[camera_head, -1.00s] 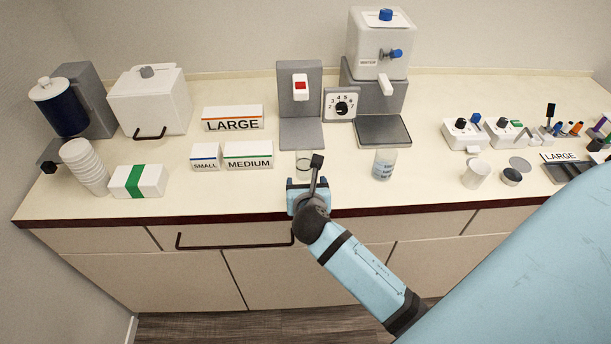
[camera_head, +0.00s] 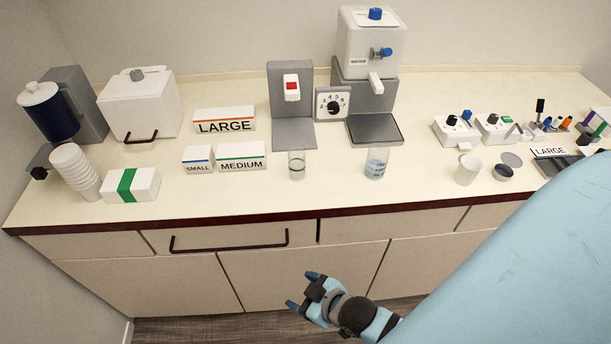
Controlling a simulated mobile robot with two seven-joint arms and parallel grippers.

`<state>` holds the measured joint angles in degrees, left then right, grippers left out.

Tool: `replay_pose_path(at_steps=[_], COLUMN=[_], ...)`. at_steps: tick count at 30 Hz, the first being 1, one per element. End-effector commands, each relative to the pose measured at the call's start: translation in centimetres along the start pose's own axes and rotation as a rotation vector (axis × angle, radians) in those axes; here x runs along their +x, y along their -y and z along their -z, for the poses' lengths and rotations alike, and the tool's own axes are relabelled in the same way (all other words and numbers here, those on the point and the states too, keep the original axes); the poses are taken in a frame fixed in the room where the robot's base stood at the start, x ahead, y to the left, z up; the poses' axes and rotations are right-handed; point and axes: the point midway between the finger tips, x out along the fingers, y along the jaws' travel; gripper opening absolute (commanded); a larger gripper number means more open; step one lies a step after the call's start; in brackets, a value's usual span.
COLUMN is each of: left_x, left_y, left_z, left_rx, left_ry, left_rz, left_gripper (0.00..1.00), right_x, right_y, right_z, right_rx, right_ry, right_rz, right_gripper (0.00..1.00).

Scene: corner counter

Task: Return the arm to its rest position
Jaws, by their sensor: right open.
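My right gripper (camera_head: 303,290) is open and empty. It hangs in front of the lower cabinet doors, below the counter's front edge and apart from everything on the counter. Its arm comes in from the lower right, where a large light-blue part of my own arm covers the corner of the view. My left gripper is not in view. A small clear glass (camera_head: 297,165) stands upright on the counter near the grey stand with the red switch (camera_head: 291,86).
The counter (camera_head: 240,195) has a dark red front edge. A drawer handle (camera_head: 230,240) sticks out left of my gripper. A marked beaker (camera_head: 376,163), a water dispenser (camera_head: 371,50), labelled boxes (camera_head: 225,121) and stacked cups (camera_head: 75,168) stand on top. The front middle strip is clear.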

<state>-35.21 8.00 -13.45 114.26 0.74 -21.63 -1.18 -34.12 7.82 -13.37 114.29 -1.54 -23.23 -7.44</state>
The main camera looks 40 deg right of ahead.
Motion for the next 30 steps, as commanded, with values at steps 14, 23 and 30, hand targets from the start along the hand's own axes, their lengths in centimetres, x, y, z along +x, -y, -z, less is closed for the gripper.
replay_pose_path(at_steps=[14, 23, 30], left_x=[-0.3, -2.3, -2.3], left_y=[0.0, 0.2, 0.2], left_z=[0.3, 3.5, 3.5], left_rx=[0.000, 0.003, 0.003], left_ry=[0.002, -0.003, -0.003], left_rz=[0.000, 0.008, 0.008], left_gripper=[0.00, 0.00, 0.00], right_x=[-0.9, -2.9, -2.9], right_y=[0.5, -0.2, -0.2], right_z=[-0.1, 2.7, 2.7], right_rx=[0.151, 0.150, 0.150], right_ry=[-0.010, -0.010, -0.010], right_rz=[0.019, 0.010, 0.010], right_gripper=[0.72, 0.72, 0.72])
